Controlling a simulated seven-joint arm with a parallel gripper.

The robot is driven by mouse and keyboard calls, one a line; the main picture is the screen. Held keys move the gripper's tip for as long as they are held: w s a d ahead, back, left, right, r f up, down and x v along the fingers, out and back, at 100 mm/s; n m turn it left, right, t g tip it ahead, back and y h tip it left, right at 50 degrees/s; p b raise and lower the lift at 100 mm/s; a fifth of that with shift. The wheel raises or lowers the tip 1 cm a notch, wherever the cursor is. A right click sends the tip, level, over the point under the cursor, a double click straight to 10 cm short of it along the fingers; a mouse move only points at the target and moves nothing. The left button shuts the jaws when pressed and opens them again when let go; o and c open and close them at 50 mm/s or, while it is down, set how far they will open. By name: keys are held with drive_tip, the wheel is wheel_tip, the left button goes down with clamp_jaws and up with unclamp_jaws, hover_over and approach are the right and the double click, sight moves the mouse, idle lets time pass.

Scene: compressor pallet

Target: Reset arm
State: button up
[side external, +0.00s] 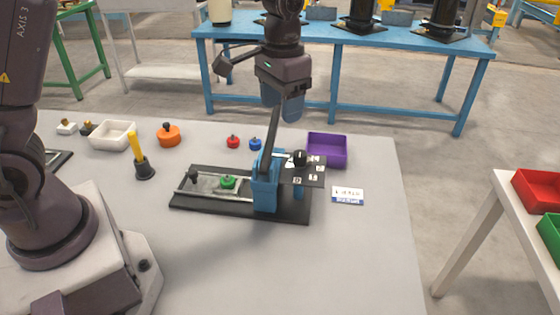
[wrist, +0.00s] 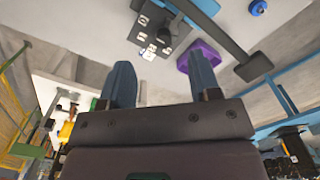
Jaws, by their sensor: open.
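My gripper (side external: 282,112) hangs above the table with its two blue fingers pointing down, open and with nothing visible between them. It is over the blue press stand (side external: 265,185) on a black base, close to the top of the stand's dark upright lever (side external: 272,135). Whether it touches the lever I cannot tell. In the wrist view the open fingers (wrist: 160,62) frame empty space, and the lever (wrist: 208,32) with its dark end block passes beyond them. A black plate with a knob and white labels (side external: 315,175) is fixed beside the stand.
A green knobbed piece (side external: 228,182) sits on the base's rail. A purple bin (side external: 327,150), red piece (side external: 233,142), blue piece (side external: 255,143), orange piece (side external: 169,136), white tray (side external: 112,135) and yellow-handled tool (side external: 138,155) stand around. The table's front right (side external: 350,260) is clear.

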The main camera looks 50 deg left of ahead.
drive_tip(key=s+a+r+t, duration=0.1)
drive_tip(key=s+r+t, duration=0.2)
drive_tip(key=s, duration=0.7)
drive_tip(key=s+a+r+t, duration=0.1)
drive_tip(key=s+r+t, duration=0.1)
drive_tip(key=s+r, duration=0.5)
drive_tip(key=shift+s+a+r+t, duration=0.15)
drive_tip(key=shift+s+t, duration=0.25)
drive_tip(key=shift+s, duration=1.55)
